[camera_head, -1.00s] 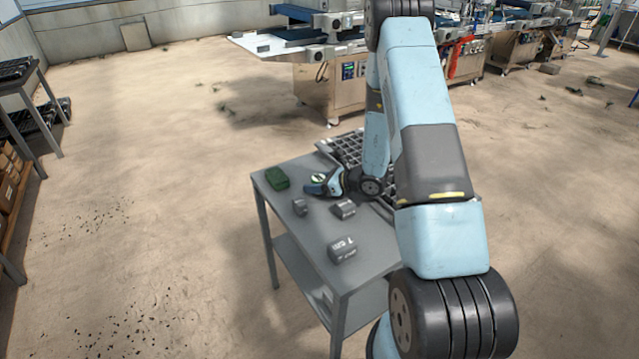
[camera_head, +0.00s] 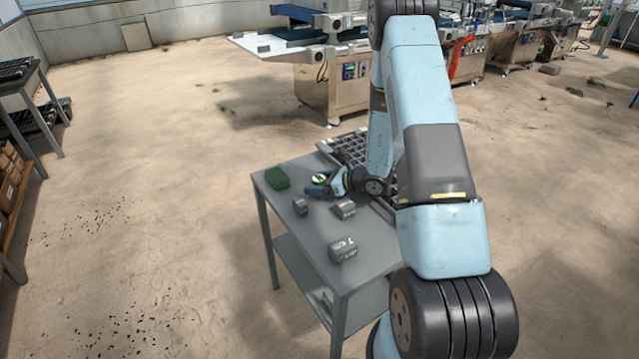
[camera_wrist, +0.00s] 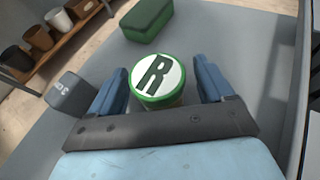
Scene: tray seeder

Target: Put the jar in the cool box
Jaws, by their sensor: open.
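The jar's lower body is mostly hidden. A green box (camera_head: 277,178) lies left of the jar and shows beyond it in the wrist view (camera_wrist: 148,19). I cannot tell whether this is the cool box.
Several grey blocks lie on the table (camera_head: 290,166): a small one (camera_head: 300,207), one (camera_head: 344,209) near my gripper and a larger one (camera_head: 343,250) with lettering. A gridded tray (camera_head: 350,147) lies at the back right. Bare tabletop lies at the front left.

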